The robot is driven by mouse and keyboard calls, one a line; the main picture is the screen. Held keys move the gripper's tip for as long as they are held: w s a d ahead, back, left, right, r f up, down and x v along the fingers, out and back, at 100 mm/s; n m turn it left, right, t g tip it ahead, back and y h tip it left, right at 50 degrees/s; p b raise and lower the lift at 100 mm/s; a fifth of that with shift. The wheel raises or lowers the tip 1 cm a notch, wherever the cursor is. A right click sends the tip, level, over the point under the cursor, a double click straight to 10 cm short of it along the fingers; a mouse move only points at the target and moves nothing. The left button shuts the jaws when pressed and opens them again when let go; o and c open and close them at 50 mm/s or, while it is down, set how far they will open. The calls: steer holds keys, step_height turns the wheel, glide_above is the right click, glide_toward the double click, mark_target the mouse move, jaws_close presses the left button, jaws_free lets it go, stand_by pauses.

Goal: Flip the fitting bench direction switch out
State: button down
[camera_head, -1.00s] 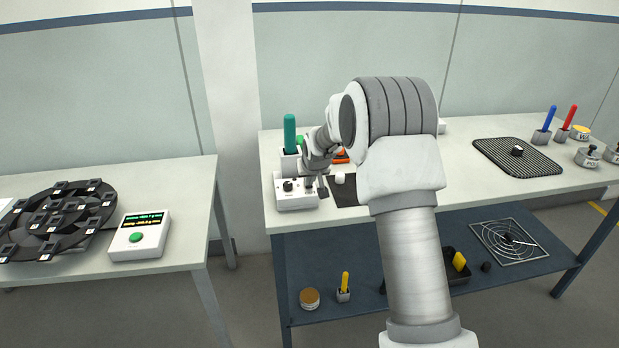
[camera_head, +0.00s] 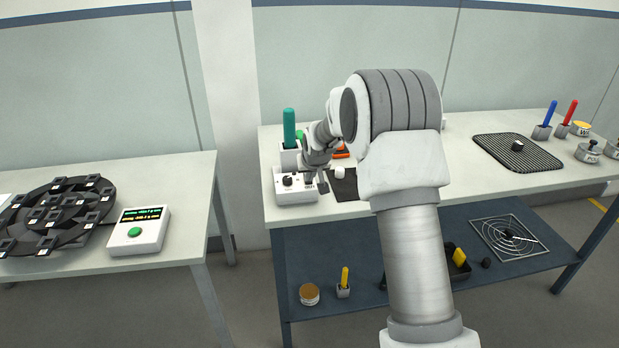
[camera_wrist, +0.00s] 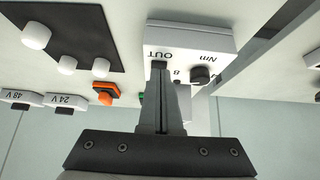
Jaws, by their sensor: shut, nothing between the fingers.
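The white control box (camera_head: 288,197) stands at the near left corner of the fitting bench. A black knob (camera_head: 287,181) is on its top. In the wrist view the box (camera_wrist: 190,40) shows the printing "OUT" and "Nm", with the black knob (camera_wrist: 201,75) at its edge. My gripper (camera_wrist: 158,66) is shut and empty, its fingertips at the box beside "OUT". In the head view my gripper (camera_head: 322,184) is at the right side of the box. The direction switch cannot be made out; the fingers cover that area. I cannot tell whether they touch it.
A dark mat (camera_head: 345,187) with a white knob (camera_head: 339,173) lies right of the box. A teal-handled tool (camera_head: 289,128) stands behind it. In the wrist view an orange part (camera_wrist: 105,90) and blocks marked 24 V (camera_wrist: 66,101) and 48 V (camera_wrist: 22,97) are left of my fingers.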

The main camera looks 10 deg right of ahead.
steer(key=shift+r, duration=0.3)
steer(key=shift+r, duration=0.3)
steer(key=s+f+p+v, duration=0.1)
steer(key=v, duration=1.1)
steer(key=shift+s+r+p, duration=0.2)
steer(key=shift+s+p, duration=0.15)
steer(key=shift+p, duration=0.05)
steer(key=s+r+p, duration=0.1)
steer(key=s+r, duration=0.3)
steer(key=s, duration=0.5)
steer(key=s+r+g+p, duration=0.1)
steer(key=s+r, duration=0.4)
steer(key=s, duration=0.3)
steer(key=s+r+p, duration=0.1)
steer(key=s+r, duration=0.3)
steer(key=s, duration=1.5)
steer(key=shift+s+d+f+g, duration=0.15)
steer(key=shift+s+f+g, duration=0.15)
steer(key=shift+s+f, duration=0.1)
